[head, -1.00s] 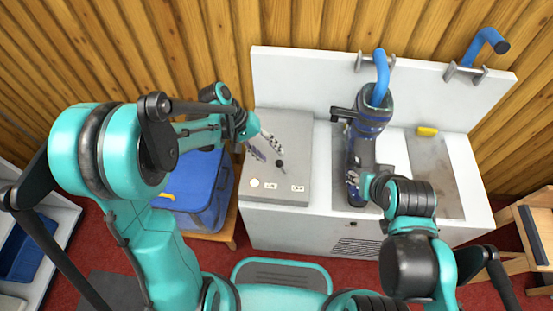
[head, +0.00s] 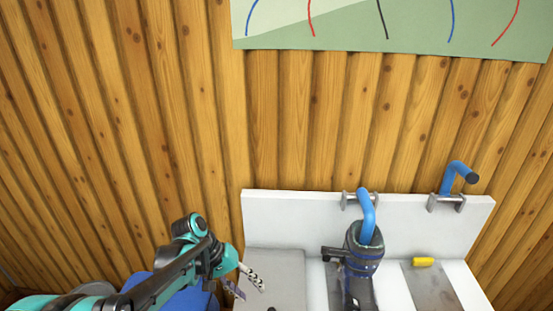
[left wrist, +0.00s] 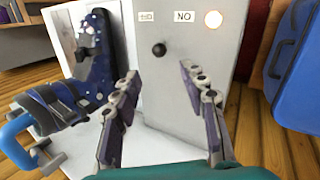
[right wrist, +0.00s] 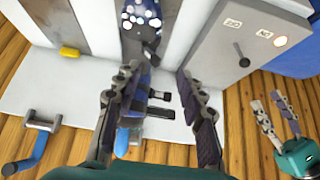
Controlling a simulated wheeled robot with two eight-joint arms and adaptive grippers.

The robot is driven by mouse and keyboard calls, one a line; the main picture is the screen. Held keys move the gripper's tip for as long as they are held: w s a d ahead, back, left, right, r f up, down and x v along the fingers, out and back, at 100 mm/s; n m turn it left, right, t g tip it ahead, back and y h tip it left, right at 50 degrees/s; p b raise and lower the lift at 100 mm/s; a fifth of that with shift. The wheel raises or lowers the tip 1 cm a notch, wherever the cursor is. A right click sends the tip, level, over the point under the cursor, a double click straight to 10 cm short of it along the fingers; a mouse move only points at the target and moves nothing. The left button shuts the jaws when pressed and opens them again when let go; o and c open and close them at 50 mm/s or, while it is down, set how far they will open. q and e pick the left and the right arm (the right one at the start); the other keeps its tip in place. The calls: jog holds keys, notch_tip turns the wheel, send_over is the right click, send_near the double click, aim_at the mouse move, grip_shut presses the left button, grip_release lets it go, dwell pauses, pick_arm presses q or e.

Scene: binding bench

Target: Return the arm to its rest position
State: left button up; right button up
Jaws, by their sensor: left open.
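My right gripper is out of the head view. In the right wrist view its fingers (right wrist: 157,75) are apart with nothing gripped. Beyond them is the dark blue spotted piece (right wrist: 143,25) with black levers. The same blue piece stands on the bench in the head view (head: 363,252).
The white back panel (head: 290,212) carries two blue bent handles (head: 459,175) in metal brackets. A yellow block (head: 423,262) lies at the right on a grey plate. A blue case (head: 170,287) stands left of the bench. A wooden wall rises behind, with a green poster (head: 410,30).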

pick_arm(q)
jog(key=s+a+r+m+t+y, duration=0.1)
jog(key=s+a+r+t+y, duration=0.1)
jog(key=s, duration=0.4)
jog(key=s+a+r+m+t+y, duration=0.1)
jog(key=s+a+r+t+y, duration=0.2)
jog(key=s+a+t+y, duration=0.1)
jog(key=shift+s+a+r+t, duration=0.3)
jog(key=shift+s+a+t, duration=0.15)
jog(key=shift+s+t, duration=0.45)
